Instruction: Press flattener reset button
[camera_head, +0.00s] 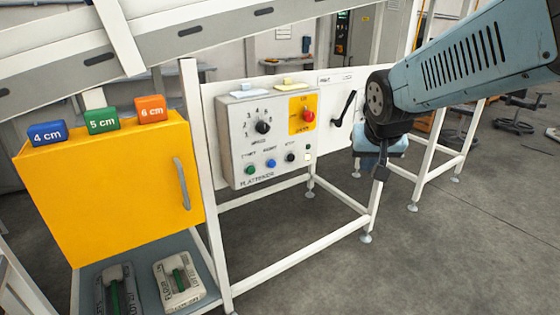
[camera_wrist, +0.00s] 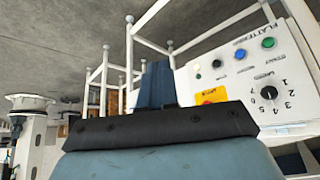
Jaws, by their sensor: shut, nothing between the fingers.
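The flattener control box (camera_head: 235,143) is a white panel on the frame in the middle of the head view. Its lower row has a green button (camera_head: 250,170), the blue reset button (camera_head: 270,163) and a black button (camera_head: 290,157). In the wrist view the panel appears upside down at the right, with the blue reset button (camera_wrist: 240,54) between the green and black ones. My gripper (camera_head: 381,173) is shut and empty, pointing down to the right of the box and apart from it. In the wrist view its shut fingers (camera_wrist: 157,85) are left of the panel.
The box also has a black dial (camera_head: 262,127) and a red emergency knob (camera_head: 309,116) on yellow. A black lever (camera_head: 344,108) is right of it. A yellow cabinet (camera_head: 110,190) with coloured size blocks stands left. White frame legs and open floor lie below.

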